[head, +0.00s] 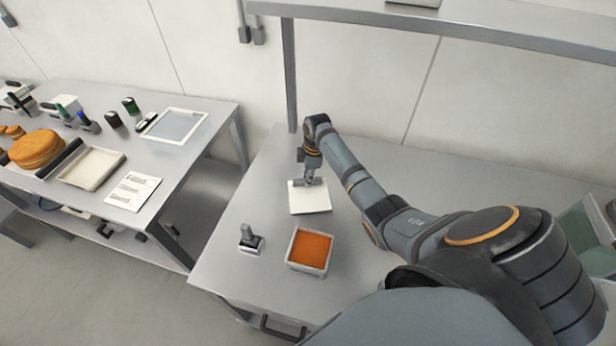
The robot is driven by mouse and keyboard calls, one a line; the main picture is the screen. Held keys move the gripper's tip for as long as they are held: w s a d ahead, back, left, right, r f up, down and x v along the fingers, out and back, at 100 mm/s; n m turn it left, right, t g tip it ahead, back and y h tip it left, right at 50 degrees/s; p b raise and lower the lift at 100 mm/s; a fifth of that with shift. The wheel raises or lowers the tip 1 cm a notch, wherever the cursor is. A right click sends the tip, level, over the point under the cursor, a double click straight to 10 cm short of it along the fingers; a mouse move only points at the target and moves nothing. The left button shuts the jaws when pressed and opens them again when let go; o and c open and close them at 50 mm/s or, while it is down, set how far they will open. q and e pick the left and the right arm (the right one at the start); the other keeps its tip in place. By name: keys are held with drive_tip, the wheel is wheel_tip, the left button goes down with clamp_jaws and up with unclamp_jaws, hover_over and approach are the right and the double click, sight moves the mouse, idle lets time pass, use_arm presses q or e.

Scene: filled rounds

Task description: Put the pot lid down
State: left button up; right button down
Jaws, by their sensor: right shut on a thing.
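A white square lid (310,202), which I take for the pot lid, is flat on or just above the grey metal table; I cannot tell whether it touches. My right gripper (309,182) points down at its far edge and is shut on it. The fingertips are small, and the grip point is partly hidden. A square white pot (290,262) with orange filling stands open, nearer than the lid. My left gripper is not in view.
A small dark-handled tool on a light base (250,240) stands left of the pot. A second table (175,205) at left carries a tray, a frame, stamps and round orange-brown things. A shelf (450,33) hangs over the back. Bare tabletop (265,190) lies left of the lid.

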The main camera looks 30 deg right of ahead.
drive_tip(key=c, duration=1.3)
unclamp_jaws()
drive_tip(key=shift+o, duration=0.2)
drive_tip(key=shift+r, duration=0.4)
wheel_tip(320, 180, up, 11)
drive_tip(key=d+b, duration=0.1)
drive_tip(key=b, duration=0.2)
drive_tip(key=shift+s+d+r, duration=0.15)
drive_tip(key=shift+s+r, duration=0.05)
drive_tip(key=shift+s, duration=0.05)
